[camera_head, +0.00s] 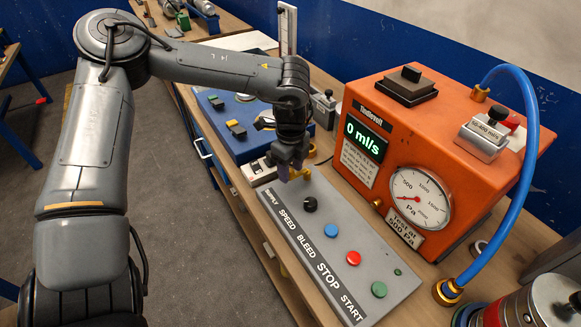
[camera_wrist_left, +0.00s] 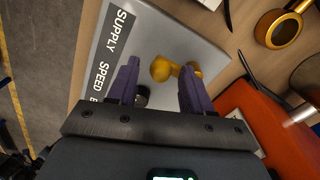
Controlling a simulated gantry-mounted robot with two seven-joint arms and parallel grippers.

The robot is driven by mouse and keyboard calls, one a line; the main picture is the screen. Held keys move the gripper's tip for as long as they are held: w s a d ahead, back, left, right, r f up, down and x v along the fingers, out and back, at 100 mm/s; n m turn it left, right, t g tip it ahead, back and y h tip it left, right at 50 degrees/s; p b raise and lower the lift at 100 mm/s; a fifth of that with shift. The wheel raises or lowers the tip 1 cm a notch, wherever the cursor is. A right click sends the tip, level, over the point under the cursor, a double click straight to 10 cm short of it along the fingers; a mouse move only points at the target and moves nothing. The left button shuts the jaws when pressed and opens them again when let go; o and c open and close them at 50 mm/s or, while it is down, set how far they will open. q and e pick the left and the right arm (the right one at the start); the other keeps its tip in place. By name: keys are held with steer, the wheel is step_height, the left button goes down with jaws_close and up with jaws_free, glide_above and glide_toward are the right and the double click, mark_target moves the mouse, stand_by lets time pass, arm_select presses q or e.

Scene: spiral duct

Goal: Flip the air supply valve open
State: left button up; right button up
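The air supply valve is a small yellow part (camera_wrist_left: 161,69) beside the SUPPLY label on the grey control panel (camera_head: 378,290). My left gripper (camera_head: 291,170) is over the SUPPLY end of the panel, its purple fingers pointing down. In the left wrist view its fingers (camera_wrist_left: 160,66) are apart, with the valve's rounded yellow end seen between the tips. The valve's other end is partly behind the right-hand finger. I cannot tell whether the fingers touch the valve. In the head view the gripper hides much of the valve. My right gripper is in neither view.
The panel also carries a black knob (camera_head: 310,204), a blue button (camera_head: 331,230), a red button (camera_head: 353,257) and a green button (camera_head: 379,289). An orange test box (camera_head: 450,160) with a gauge and blue hose (camera_head: 528,170) stands to the right. A blue case (camera_head: 225,120) lies behind.

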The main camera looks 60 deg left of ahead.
arm_select(q)
step_height(320, 180, up, 11)
steer(key=p, duration=0.1)
steer(key=shift+p, duration=0.4)
stand_by(0.3)
stand_by(0.5)
